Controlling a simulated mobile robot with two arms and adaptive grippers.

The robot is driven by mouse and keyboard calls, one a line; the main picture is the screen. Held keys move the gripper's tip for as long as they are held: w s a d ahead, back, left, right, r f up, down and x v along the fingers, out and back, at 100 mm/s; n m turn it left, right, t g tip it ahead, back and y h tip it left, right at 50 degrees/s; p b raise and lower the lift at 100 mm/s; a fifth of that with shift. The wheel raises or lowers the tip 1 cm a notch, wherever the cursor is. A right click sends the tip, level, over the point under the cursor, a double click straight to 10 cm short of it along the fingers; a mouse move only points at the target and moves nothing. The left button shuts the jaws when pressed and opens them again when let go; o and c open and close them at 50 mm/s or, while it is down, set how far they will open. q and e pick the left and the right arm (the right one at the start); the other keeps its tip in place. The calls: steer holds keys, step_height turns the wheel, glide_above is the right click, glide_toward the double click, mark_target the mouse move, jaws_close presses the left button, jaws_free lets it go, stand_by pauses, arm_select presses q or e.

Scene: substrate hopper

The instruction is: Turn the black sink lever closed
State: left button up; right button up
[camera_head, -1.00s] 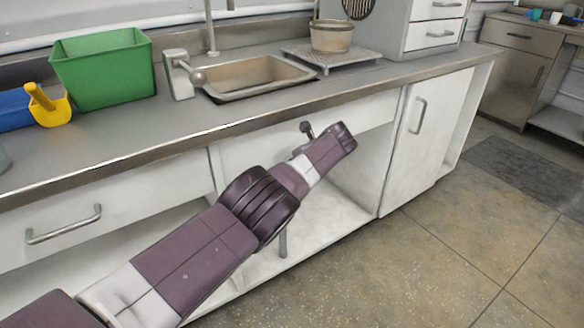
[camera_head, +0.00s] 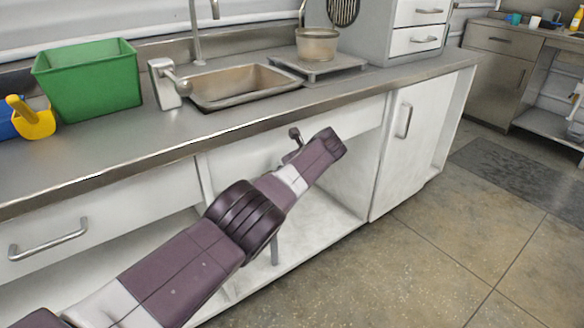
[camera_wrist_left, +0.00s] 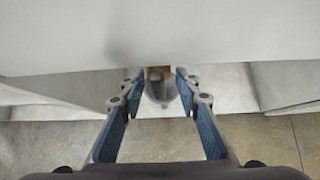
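The black sink lever (camera_head: 295,133) shows as a small dark knob and stem under the counter front, below the sink, just past the end of my left arm. In the left wrist view, my left gripper (camera_wrist_left: 158,82) has its two blue-padded fingers apart. A small greyish rounded piece (camera_wrist_left: 158,90), perhaps part of the lever, shows in the gap between them. I cannot tell whether either finger touches it. My right gripper is not in view.
A green bin (camera_head: 90,78) and a yellow scoop (camera_head: 33,122) stand farther left. A white cabinet door (camera_head: 402,145) is to the right. The floor in front is clear.

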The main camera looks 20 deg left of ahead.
arm_select(q)
steer(key=v, duration=1.1)
steer(key=shift+s+r, duration=0.15)
steer(key=shift+s, duration=0.05)
steer(key=shift+d, duration=0.1)
